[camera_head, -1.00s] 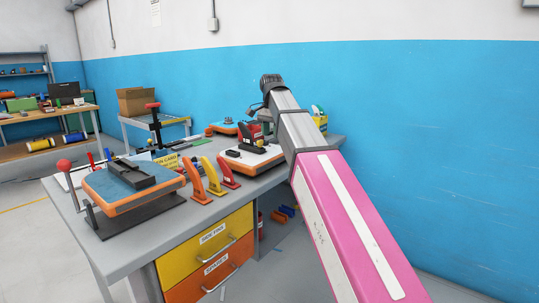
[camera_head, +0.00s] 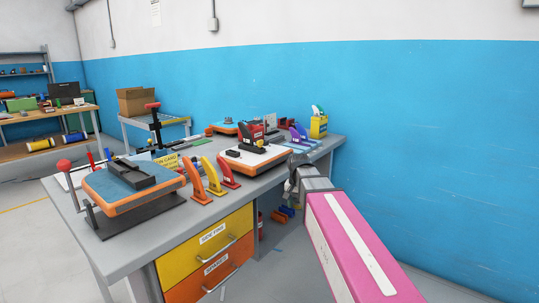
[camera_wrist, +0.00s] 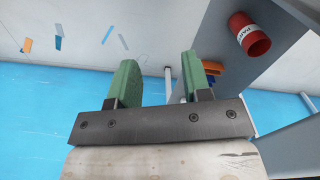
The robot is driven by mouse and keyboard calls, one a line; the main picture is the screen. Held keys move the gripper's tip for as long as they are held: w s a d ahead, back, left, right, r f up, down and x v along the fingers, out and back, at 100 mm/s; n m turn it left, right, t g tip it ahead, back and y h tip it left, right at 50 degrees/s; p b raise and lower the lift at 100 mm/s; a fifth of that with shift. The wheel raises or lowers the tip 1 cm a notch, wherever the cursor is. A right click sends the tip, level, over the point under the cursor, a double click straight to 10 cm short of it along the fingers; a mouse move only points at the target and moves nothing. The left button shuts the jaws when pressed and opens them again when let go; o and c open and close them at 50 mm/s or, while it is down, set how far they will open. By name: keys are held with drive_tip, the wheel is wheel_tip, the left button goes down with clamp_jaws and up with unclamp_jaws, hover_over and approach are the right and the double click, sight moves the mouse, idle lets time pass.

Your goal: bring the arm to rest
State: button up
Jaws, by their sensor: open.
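My arm (camera_head: 345,235), with its pink link, reaches in from the lower right of the head view. My gripper (camera_wrist: 158,75) shows in the wrist view with two green fingers set wide apart. It is open, with nothing between the fingers. In the head view its fingers are hard to make out.
The grey workbench (camera_head: 125,250) carries an orange-edged board (camera_head: 135,205), a white-topped board (camera_head: 255,160) and several orange, yellow and red fins. A red cylinder (camera_wrist: 249,34) shows close to the gripper in the wrist view. Floor and blue wall (camera_head: 430,140) lie clear to the right.

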drive_tip(key=s+d+f+n, duration=0.1)
drive_tip(key=s+d+f, duration=0.3)
drive_tip(key=s+f, duration=0.3)
drive_tip(key=s+d+f+n, duration=0.2)
drive_tip(key=s+d+f, duration=0.2)
drive_tip(key=s+f, duration=0.3)
wheel_tip(320, 180, down, 5)
drive_tip(key=shift+r+n, duration=0.1)
drive_tip(key=shift+n, duration=0.2)
drive_tip(key=shift+o, duration=0.2)
